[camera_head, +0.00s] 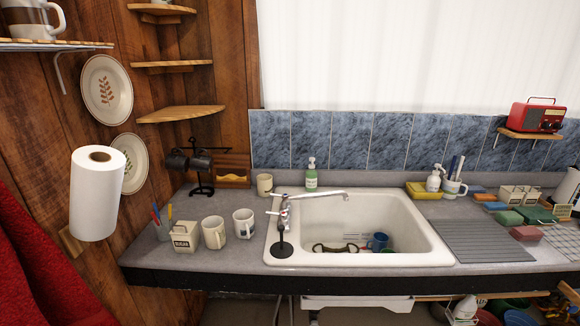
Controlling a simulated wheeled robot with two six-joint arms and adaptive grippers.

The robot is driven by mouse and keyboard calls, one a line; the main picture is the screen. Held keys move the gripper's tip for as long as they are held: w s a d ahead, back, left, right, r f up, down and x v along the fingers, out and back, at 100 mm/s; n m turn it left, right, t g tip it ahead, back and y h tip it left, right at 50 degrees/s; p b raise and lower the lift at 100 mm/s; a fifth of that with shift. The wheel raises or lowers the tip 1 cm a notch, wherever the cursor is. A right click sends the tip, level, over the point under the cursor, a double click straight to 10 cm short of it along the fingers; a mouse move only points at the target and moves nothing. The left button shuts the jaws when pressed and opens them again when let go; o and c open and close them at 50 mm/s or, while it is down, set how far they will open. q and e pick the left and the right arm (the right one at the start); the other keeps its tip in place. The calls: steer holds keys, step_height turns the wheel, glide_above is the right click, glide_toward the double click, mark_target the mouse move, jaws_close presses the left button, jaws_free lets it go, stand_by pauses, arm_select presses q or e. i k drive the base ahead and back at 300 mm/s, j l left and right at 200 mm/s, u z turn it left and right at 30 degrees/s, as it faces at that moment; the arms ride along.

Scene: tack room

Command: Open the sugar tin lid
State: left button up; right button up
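A small cream square tin (184,238) with a dark printed label and a knob or handle on top stands at the left front of the counter. Its label is too small to read for sure, and its lid looks shut. Two similar pale boxes with dark handles (517,196) stand at the right of the counter, and any lettering on them is unreadable. I cannot tell which of these is the sugar tin. Neither of my grippers shows in the head view.
Mugs (214,232) stand right of the tin, beside the white sink (350,257) with its faucet (310,197). A cup with pens (162,229) is close left of the tin. A black mug stand (200,170) is behind. The counter's front edge is near.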

mark_target(183, 224)
steer(key=u, duration=1.1)
steer(key=i+j+u, duration=0.35)
steer(key=j+u, duration=0.15)
steer(key=j, duration=0.15)
